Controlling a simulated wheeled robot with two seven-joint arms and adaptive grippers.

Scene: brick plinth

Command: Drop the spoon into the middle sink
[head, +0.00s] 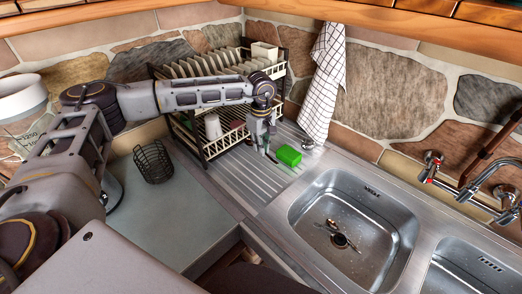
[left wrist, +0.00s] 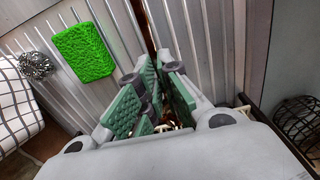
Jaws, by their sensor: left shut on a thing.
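My left gripper (head: 266,150) is low over the ribbed draining board, just left of the green sponge. Its fingers, with green pads, also show in the left wrist view (left wrist: 155,95), shut on a slender dark thing that I take to be the spoon (left wrist: 146,25). The pads hide most of it. The sink nearer the picture's middle (head: 300,215) is a steel basin to the right of the gripper, with a drain and a small brownish shiny patch at its bottom. My right gripper is not in view.
The green sponge (head: 288,156) lies on the draining board (head: 240,178). A dish rack (head: 215,140) with plates stands behind my left arm. A black wire basket (head: 153,163) is on the counter. Another basin (head: 455,265) and a tap (head: 505,195) are at right. A checked towel (head: 325,80) hangs behind.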

